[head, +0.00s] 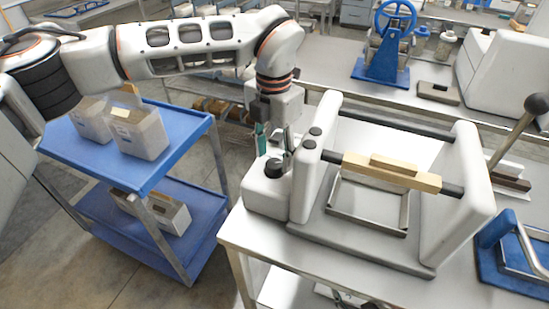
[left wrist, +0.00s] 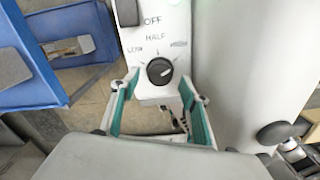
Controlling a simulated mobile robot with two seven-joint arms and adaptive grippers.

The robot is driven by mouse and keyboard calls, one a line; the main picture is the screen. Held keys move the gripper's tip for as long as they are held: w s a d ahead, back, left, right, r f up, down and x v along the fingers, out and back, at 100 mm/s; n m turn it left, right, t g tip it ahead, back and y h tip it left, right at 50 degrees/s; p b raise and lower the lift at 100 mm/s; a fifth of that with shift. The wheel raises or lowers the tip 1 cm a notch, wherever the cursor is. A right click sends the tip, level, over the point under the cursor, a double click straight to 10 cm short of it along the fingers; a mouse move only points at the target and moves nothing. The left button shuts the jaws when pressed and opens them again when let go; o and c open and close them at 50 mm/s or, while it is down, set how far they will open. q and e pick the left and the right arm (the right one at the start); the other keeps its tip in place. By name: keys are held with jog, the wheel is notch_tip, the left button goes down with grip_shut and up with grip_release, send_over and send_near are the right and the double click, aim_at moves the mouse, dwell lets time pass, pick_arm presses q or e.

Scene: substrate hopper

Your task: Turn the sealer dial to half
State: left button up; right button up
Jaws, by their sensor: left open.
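The sealer (head: 455,205) is a white machine with two side walls and a wooden-handled bar, standing on a bench. Its black round dial (head: 273,168) sits on a white control box (head: 262,195) at its left end. In the left wrist view the dial (left wrist: 159,71) has a short pale mark that seems to point up and right. Labels OFF, HALF and LOW are readable; the right-hand label is blurred. My left gripper (head: 274,146) is open above the box. Its teal fingers (left wrist: 159,82) stand on either side of the dial, with gaps visible. My right gripper is out of view.
The sealer's wall rises close to the right of the dial. A dark lever with a ball knob (head: 537,105) and a blue press (head: 385,55) are further right and back.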

pick_arm(q)
notch_tip(320, 180, down, 2)
jog(key=shift+f, duration=0.3)
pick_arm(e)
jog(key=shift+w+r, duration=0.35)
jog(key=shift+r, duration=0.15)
pick_arm(q)
jog(key=c, duration=1.1)
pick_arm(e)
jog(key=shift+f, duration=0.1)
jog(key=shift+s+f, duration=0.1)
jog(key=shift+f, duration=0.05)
